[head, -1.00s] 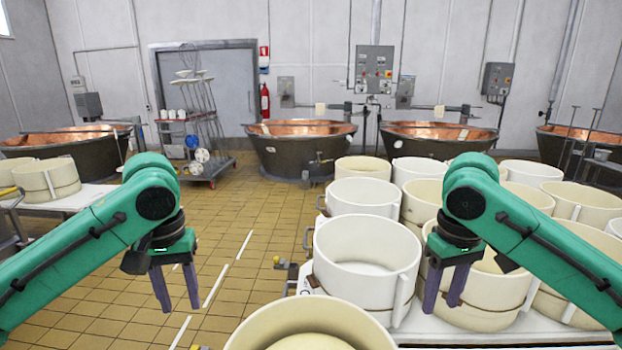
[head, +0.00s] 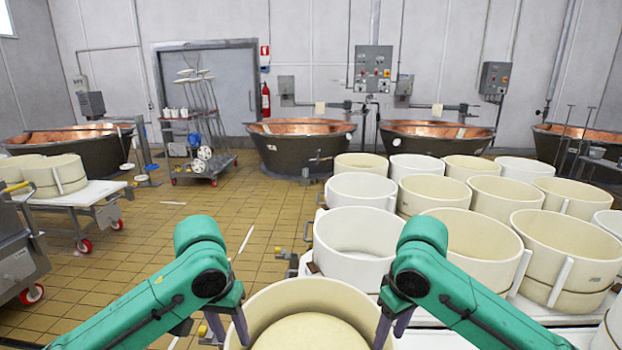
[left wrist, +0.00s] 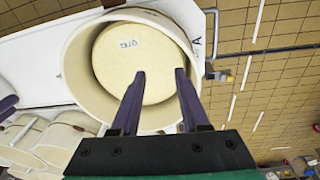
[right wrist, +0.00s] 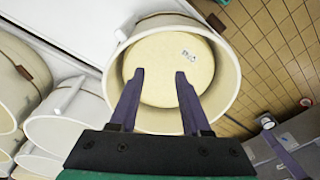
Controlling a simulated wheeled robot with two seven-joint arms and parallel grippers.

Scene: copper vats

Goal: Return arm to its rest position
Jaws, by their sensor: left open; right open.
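My left gripper (head: 228,325) is open and empty at the left rim of the nearest cream tub (head: 262,305) in the head view. My right gripper (head: 392,328) is open and empty at the right side of the same tub. A round pale cheese (head: 312,333) lies inside this tub. In the left wrist view the open fingers (left wrist: 160,75) point over the cheese (left wrist: 118,60), which bears a dark mark. In the right wrist view the open fingers (right wrist: 158,75) also point over the cheese (right wrist: 165,58). Neither gripper holds anything.
Several white and cream tubs (head: 354,240) stand close together on the right. A cart (head: 75,195) with tubs is at the left. Copper vats (head: 300,140) and a wheeled rack (head: 200,150) stand at the back. Tiled floor (head: 150,235) is open at centre left.

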